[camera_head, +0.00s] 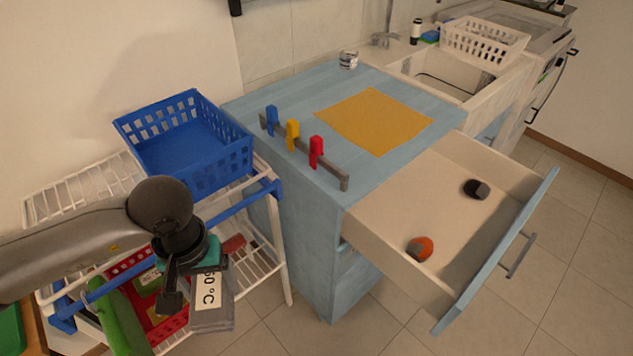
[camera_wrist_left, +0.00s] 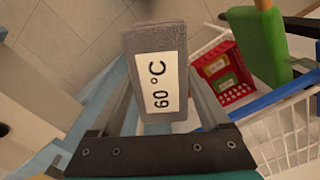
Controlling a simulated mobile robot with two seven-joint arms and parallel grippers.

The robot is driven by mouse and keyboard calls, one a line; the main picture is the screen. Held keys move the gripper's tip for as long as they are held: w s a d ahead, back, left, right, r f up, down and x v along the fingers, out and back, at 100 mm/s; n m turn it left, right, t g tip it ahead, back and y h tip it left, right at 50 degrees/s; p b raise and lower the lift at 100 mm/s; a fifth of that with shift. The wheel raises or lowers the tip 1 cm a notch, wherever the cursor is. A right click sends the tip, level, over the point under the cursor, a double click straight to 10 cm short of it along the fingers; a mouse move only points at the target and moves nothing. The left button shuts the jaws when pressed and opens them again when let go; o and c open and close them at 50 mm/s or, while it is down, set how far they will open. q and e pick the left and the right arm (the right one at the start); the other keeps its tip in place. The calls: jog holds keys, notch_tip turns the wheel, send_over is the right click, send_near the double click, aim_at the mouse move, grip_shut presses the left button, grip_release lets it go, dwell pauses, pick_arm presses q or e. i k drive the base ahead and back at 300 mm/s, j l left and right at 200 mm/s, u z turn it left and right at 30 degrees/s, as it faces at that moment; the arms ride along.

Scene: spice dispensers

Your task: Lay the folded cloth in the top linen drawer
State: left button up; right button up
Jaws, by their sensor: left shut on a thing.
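A grey folded cloth (camera_wrist_left: 155,38) with a white "60 °C" label sits between the fingers of my left gripper (camera_wrist_left: 163,100) in the left wrist view. In the head view the cloth (camera_head: 212,318) hangs below my left gripper (camera_head: 190,290), in front of the wire rack at lower left. The gripper is shut on it. The top drawer (camera_head: 458,185) of the blue cabinet is pulled open to the right, well away from the gripper. An orange-red round thing (camera_head: 419,248) and a small black thing (camera_head: 476,189) lie inside it. My right gripper is not in view.
The blue cabinet top (camera_head: 300,93) carries a yellow cloth (camera_head: 374,120), a rail with coloured clips (camera_head: 315,152) and a small tin (camera_head: 348,60). A blue basket (camera_head: 185,140) stands on the white rack (camera_head: 85,188). Much of the drawer floor is clear.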

aim_at(448, 223)
jog(key=k+l, duration=0.15)
jog(key=l, duration=0.25)
jog(key=k+l+u, duration=0.15)
jog(key=l, duration=0.25)
jog(key=k+l, duration=0.1)
jog(key=l, duration=0.25)
jog(key=l+u, duration=0.15)
jog(key=l, duration=0.4)
jog(key=l+u, duration=0.15)
jog(key=l, duration=0.35)
jog(key=k+l+u, duration=0.15)
jog(key=l, duration=0.4)
jog(key=k+l+u, duration=0.15)
jog(key=l, duration=0.35)
jog(key=i+l, duration=0.3)
jog(key=i, duration=0.25)
jog(key=i+l, duration=0.25)
jog(key=i, duration=0.25)
jog(key=u, duration=0.05)
